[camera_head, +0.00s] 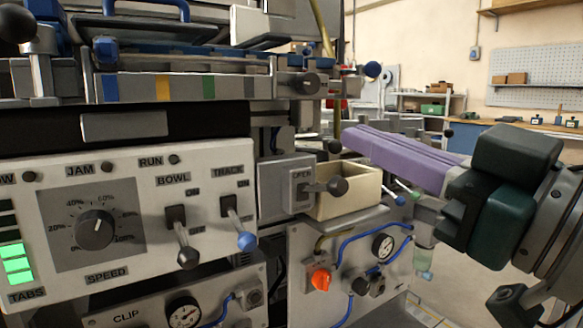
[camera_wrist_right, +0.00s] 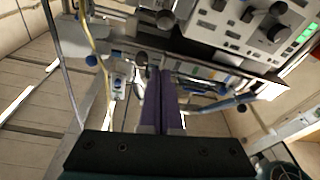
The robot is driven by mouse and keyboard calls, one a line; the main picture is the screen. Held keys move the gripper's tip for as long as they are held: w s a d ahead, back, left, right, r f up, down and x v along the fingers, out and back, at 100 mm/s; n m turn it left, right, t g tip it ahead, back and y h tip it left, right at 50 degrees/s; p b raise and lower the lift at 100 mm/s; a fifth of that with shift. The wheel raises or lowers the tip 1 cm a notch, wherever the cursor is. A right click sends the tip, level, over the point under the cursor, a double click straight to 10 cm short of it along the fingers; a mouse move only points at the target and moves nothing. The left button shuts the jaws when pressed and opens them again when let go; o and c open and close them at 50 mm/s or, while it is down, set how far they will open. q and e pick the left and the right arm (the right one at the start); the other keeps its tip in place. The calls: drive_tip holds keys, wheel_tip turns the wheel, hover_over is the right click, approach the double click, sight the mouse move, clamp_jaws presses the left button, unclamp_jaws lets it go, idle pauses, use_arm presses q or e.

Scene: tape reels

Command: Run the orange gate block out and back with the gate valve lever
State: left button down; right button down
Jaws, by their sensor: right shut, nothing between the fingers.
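The lever (camera_head: 325,187) sits on a grey box marked OPEN, to the right of the white control panel. Its dark ball knob points right, over the edge of a cream bin. My right gripper (camera_head: 351,138) comes in from the right with long purple fingers. The fingers are shut together and empty, with their tips above and slightly right of the lever's knob in the head view, apart from it. The shut fingers also show in the right wrist view (camera_wrist_right: 161,73). I cannot make out an orange gate block in either view. My left gripper is not in view.
The cream bin (camera_head: 347,201) is open below my right fingers. The white panel has BOWL (camera_head: 183,240) and TRACK (camera_head: 238,225) levers sticking out. Machine rails stand above left.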

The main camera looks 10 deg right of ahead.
sight(323, 188)
drive_tip(key=w+f, duration=0.1)
drive_tip(key=w+f+b, duration=0.1)
drive_tip(key=w+f, duration=0.1)
drive_tip(key=shift+a+f+b, duration=0.1)
drive_tip(key=shift+a+b, duration=0.2)
idle(0.3)
